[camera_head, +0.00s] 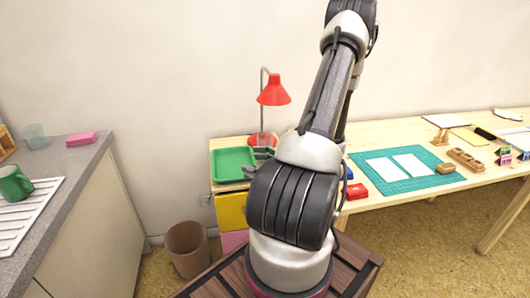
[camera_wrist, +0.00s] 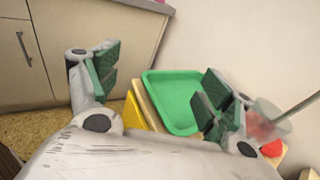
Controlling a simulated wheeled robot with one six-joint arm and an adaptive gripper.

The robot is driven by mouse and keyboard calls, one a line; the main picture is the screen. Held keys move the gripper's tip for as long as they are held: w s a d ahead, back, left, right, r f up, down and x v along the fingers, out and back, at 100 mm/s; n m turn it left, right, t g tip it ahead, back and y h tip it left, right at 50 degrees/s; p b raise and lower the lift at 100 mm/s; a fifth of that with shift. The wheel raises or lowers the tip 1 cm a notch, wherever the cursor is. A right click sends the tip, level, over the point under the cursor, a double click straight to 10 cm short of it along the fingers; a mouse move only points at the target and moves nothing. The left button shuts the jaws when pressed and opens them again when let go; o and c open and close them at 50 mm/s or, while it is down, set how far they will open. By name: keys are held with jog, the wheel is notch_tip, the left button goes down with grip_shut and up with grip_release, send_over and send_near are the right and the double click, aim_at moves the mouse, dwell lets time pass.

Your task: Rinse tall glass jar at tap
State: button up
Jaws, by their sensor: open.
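My gripper (camera_wrist: 158,90) is open and empty in the wrist view, its two dark green pads wide apart above a green tray (camera_wrist: 165,112). In the head view the gripper is mostly behind my arm, at the tray's right edge. A clear, round glass vessel (camera_wrist: 266,118) stands just beyond the right finger in the wrist view, with red showing through it; it may be the tall jar. Another clear, greenish glass (camera_head: 36,137) stands on the grey counter at far left in the head view. I cannot tell which is the tall jar. No tap is in view.
A red lamp (camera_head: 273,92) stands behind the green tray on a coloured drawer unit (camera_head: 231,211). A green mug (camera_head: 14,183) stands on the left counter, near a pink sponge (camera_head: 81,139). A brown bin (camera_head: 188,249) is on the floor. A wooden desk (camera_head: 389,202) is at right.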

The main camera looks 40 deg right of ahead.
aim_at(261, 134)
jog(key=w+d+f+m+t+h, duration=0.1)
jog(key=d+m+h, duration=0.1)
jog(key=d+h, duration=0.1)
jog(key=w+d+f+m+t+h, duration=0.1)
jog(key=d+m+h, duration=0.2)
jog(key=d, duration=0.3)
jog(key=w+d+f+m+t+h, duration=0.1)
jog(key=d+m+h, duration=0.2)
jog(key=d+h, duration=0.1)
jog(key=shift+w+d, duration=0.3)
jog(key=shift+d, duration=0.25)
jog(key=w, duration=0.2)
jog(key=w+d, duration=0.1)
jog(key=w, duration=0.2)
jog(key=w+r, duration=0.1)
jog(key=w, duration=0.1)
jog(key=shift+w+d, duration=0.25)
jog(key=shift+w, duration=0.1)
jog(key=c, duration=1.7)
jog(key=shift+r, duration=0.45)
jog(key=s+a+r, duration=0.1)
jog(key=s, duration=0.8)
jog(key=s+a+r, duration=0.1)
jog(key=s+a, duration=0.1)
jog(key=s, duration=0.7)
jog(key=shift+r, duration=0.25)
